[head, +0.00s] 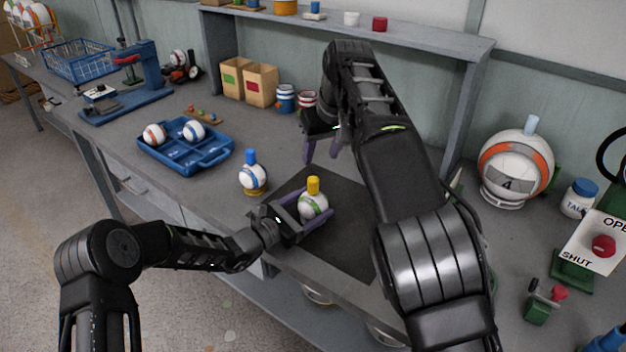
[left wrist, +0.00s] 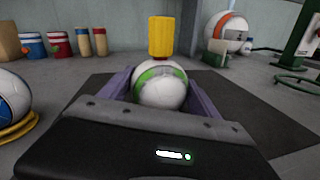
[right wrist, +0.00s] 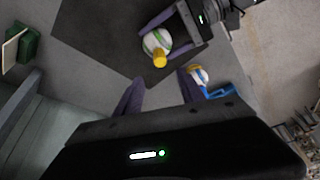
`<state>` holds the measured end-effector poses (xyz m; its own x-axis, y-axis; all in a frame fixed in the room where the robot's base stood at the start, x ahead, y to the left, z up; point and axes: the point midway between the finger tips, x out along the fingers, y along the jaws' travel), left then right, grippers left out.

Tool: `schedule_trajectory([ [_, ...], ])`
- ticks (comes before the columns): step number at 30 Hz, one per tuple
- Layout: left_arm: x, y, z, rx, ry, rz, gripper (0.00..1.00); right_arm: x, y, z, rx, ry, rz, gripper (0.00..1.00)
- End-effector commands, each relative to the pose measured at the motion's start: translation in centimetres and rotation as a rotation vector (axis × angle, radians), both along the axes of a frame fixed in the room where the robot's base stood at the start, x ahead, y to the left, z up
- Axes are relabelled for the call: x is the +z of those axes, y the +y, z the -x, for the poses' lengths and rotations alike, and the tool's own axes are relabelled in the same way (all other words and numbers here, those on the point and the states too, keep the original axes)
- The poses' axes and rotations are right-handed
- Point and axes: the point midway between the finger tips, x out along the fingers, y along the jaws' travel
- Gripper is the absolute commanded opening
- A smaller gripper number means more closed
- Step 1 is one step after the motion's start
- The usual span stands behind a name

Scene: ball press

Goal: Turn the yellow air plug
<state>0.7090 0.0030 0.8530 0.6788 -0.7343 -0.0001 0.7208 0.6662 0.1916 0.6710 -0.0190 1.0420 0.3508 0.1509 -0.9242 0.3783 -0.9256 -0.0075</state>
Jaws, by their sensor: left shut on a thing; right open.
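The yellow air plug (head: 313,186) stands upright on top of a white ball with a green band (head: 313,207). The plug also shows in the left wrist view (left wrist: 161,37) and in the right wrist view (right wrist: 160,58). My left gripper (head: 310,216) is shut on the ball, with a purple finger along each side, on the dark mat (head: 345,220). My right gripper (head: 321,152) is open and empty, behind and above the ball and apart from the plug. In the right wrist view its fingers (right wrist: 160,92) point toward the plug.
A blue-banded ball with a blue plug (head: 252,176) stands on a yellow ring left of my left gripper. A blue tray (head: 185,160) holds two balls. A raised shelf (head: 440,42) runs behind my right arm. A large orange-and-white ball (head: 515,170) stands at right.

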Motion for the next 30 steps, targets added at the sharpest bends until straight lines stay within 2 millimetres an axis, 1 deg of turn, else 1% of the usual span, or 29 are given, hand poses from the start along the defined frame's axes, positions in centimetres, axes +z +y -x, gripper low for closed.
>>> schedule_trajectory([
  [5, 0.0, 0.0, 0.0, 0.0, 0.0, 0.0, 0.3, -0.4, 0.1, -0.1, 0.001, 0.001, 0.001, 0.46],
  [8, 0.0, 0.0, 0.0, -0.001, 0.0, 0.0, 0.3, -1.2, 0.2, -0.4, 0.002, 0.001, 0.001, 0.46],
  [11, 0.0, 0.0, 0.0, -0.001, 0.0, 0.0, 0.3, -2.5, 0.4, -0.9, 0.002, 0.002, 0.003, 0.46],
  [22, 0.0, 0.0, 0.0, 0.0, 0.0, 0.0, 0.3, -8.9, 1.4, -3.3, 0.001, 0.002, 0.004, 0.46],
  [25, 0.0, 0.0, 0.0, 0.0, 0.0, 0.0, 0.3, -10.1, 1.6, -3.8, 0.002, 0.0, 0.003, 0.46],
  [30, 0.0, 0.0, 0.0, 0.0, 0.0, 0.0, 0.3, -11.1, 1.8, -4.2, 0.002, -0.001, 0.002, 0.46],
])
